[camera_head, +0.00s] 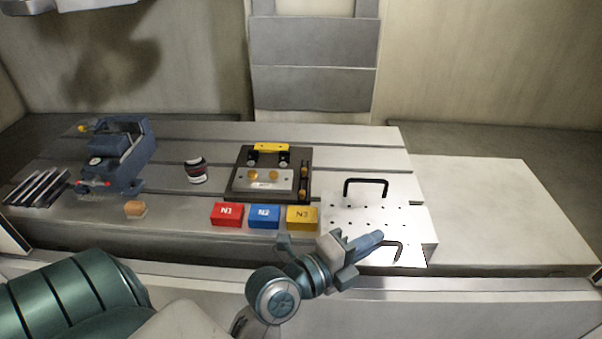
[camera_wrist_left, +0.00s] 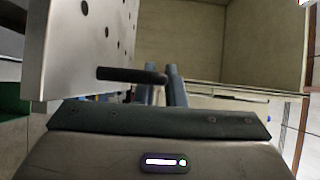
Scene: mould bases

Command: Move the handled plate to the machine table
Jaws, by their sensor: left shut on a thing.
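The handled plate (camera_head: 345,217) is a pale slab with rows of dark holes and two black handles. It lies level at the right front of the slotted machine table (camera_head: 222,143), overlapping its right edge; I cannot tell whether it touches the table. My left gripper (camera_head: 380,240) is shut on the near handle (camera_head: 398,252); the far handle (camera_head: 366,182) is free. In the left wrist view the plate (camera_wrist_left: 82,50) fills the upper left, and its black handle (camera_wrist_left: 125,74) reaches to the gripper's fingers (camera_wrist_left: 166,85). My right gripper is not in view.
Red (camera_head: 227,214), blue (camera_head: 264,216) and yellow (camera_head: 301,217) blocks stand left of the plate. Behind them is a dark fixture (camera_head: 241,190). A blue vise (camera_head: 124,160), a jar (camera_head: 196,171) and a small wooden block (camera_head: 135,209) are farther left. A bare pale surface (camera_head: 490,205) lies right.

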